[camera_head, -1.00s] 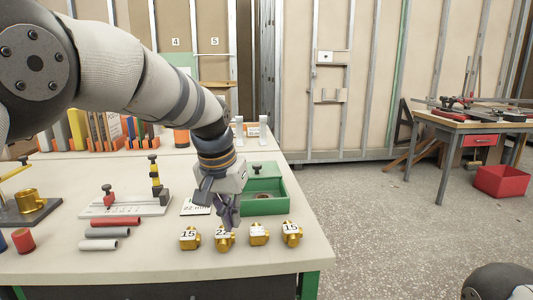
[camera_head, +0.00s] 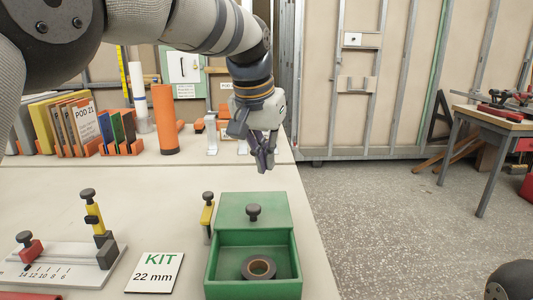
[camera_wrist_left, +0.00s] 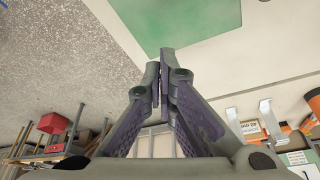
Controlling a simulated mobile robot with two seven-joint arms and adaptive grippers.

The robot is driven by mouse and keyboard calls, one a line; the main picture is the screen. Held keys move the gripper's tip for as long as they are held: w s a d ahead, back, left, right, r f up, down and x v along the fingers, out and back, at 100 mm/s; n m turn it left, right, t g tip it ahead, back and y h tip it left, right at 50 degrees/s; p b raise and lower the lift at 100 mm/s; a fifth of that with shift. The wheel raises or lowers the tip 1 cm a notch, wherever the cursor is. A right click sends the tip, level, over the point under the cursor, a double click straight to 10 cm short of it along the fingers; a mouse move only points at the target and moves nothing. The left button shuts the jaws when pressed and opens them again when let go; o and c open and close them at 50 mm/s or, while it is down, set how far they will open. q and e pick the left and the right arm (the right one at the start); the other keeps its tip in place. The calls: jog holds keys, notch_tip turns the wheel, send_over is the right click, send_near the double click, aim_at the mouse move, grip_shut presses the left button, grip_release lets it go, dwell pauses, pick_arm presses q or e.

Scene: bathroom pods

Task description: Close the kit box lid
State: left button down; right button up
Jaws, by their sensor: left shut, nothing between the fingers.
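The green kit box (camera_head: 293,270) stands near the right edge of the bench. Its green lid (camera_head: 230,212), with a dark knob (camera_head: 253,214), covers the rear part, and the front part is open. A ring-shaped roll (camera_head: 258,269) lies inside. My left gripper (camera_head: 262,168) is shut and empty, fingers pointing down, above and beyond the lid's rear edge, apparently not touching it. In the left wrist view the shut fingers (camera_wrist_left: 163,75) show with a green surface (camera_wrist_left: 195,20) at the top.
A KIT 22 mm card (camera_head: 154,272) lies left of the box. A small yellow and black clamp (camera_head: 207,215) stands beside the box. A measuring stand (camera_head: 70,260) is further left. Orange racks and an orange cylinder (camera_head: 166,125) stand at the back.

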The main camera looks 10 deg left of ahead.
pick_arm(q)
send_over(266, 206)
jog(key=w, duration=0.2)
jog(key=f, duration=0.6)
jog(key=shift+d+f, duration=0.1)
jog(key=shift+d, duration=0.15)
jog(key=s, duration=0.1)
jog(key=s+p, duration=0.1)
jog(key=s+r, duration=0.1)
jog(key=shift+a+r+p, duration=0.1)
jog(key=shift+a+p, duration=0.25)
jog(key=shift+a, duration=0.05)
jog(key=shift+s, duration=0.35)
jog(key=shift+f, duration=0.55)
pick_arm(e)
jog(key=shift+w+r+t, duration=0.4)
jog(key=shift+w+r, duration=0.55)
jog(key=shift+w, duration=0.2)
pick_arm(q)
jog(key=shift+w, duration=0.1)
pick_arm(e)
jog(key=shift+s, duration=0.1)
